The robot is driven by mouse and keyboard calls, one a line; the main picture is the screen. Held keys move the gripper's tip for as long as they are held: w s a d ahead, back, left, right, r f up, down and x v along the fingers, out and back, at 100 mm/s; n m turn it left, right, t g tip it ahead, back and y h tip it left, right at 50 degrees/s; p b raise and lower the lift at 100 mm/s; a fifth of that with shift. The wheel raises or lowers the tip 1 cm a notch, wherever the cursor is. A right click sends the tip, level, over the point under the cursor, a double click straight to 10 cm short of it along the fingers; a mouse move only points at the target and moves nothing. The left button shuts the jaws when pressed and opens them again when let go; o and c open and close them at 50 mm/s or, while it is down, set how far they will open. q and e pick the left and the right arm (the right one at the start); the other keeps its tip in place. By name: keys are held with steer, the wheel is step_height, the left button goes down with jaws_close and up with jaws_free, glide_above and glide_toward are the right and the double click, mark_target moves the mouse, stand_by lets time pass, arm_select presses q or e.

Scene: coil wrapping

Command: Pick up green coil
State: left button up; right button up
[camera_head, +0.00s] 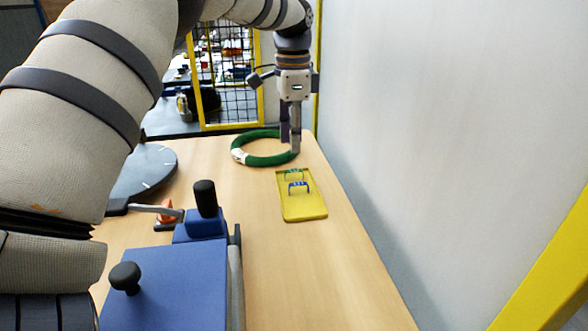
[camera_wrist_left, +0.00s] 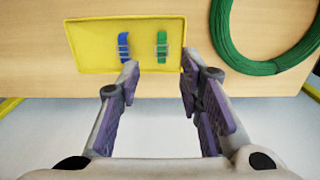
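A green coil (camera_head: 268,160) with a white band on its left side lies flat near the far end of the wooden table. My left gripper (camera_head: 290,147) points down at the coil's right side in the head view. In the left wrist view the gripper (camera_wrist_left: 158,72) is open, with nothing between its fingers. There the coil (camera_wrist_left: 220,38) lies to the right of the right finger, outside the gap, and is partly cut off by the frame. My right gripper is not in view.
A yellow tray (camera_head: 305,208) holding a blue clip (camera_head: 298,187) and a green clip (camera_head: 294,174) lies nearer than the coil. A wall (camera_head: 430,130) borders the table's right. A blue device (camera_head: 165,285) with black knobs and a dark round plate (camera_head: 145,170) occupy the left.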

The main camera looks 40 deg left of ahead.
mark_target(294, 170)
arm_select(q)
steer(key=f, duration=0.3)
steer(key=f+b, duration=0.1)
steer(key=f, duration=0.3)
steer(key=shift+w+f, duration=0.2)
steer(key=shift+f, duration=0.1)
steer(key=shift+r, duration=0.1)
jaws_close()
